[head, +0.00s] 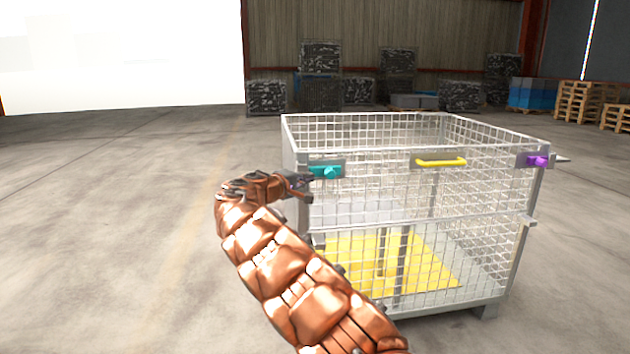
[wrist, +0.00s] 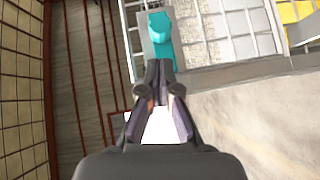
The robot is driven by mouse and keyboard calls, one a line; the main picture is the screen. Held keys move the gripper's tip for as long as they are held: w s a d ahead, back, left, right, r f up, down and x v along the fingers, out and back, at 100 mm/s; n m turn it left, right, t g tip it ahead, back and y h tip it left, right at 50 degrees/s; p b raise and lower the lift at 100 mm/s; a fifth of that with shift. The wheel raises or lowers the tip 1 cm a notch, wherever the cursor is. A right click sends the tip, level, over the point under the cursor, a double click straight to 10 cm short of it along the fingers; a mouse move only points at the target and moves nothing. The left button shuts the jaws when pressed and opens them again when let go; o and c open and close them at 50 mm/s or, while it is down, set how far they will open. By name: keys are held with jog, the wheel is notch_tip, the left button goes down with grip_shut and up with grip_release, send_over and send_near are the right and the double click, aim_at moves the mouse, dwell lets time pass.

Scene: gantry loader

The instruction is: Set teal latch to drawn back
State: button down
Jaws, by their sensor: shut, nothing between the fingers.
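The teal latch (head: 328,171) sits on a grey plate at the top left corner of the wire cage's front. My gripper (head: 304,187) is at the cage's left corner post, just left of the latch. In the wrist view my gripper (wrist: 159,72) is shut and empty, its tips at the near end of the teal part. I cannot tell whether they touch it.
The wire cage (head: 412,150) also bears a yellow handle (head: 440,162) at its front middle and a purple latch (head: 537,161) at its right corner. A yellow panel (head: 350,262) lies inside. Floor to the left is clear. Pallets (head: 577,100) stand far back right.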

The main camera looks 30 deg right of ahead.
jog(key=shift+v, duration=1.8)
jog(key=s+r+m+g+y+p, duration=0.25)
jog(key=s+r+p, duration=0.5)
jog(key=s, duration=0.55)
jog(key=s+r+m+g+y+p, duration=0.25)
jog(key=s+r+p, duration=0.55)
jog(key=s, duration=0.5)
jog(key=s+a+n+g+y+p, duration=0.1)
jog(key=s+a+g+y+p, duration=0.2)
jog(key=s+a+y+p, duration=0.7)
jog(key=s+a+p, duration=0.9)
jog(key=s+a, duration=0.7)
jog(key=s, duration=0.4)
jog(key=shift+n+y+p, duration=0.3)
jog(key=shift+n+p, duration=0.1)
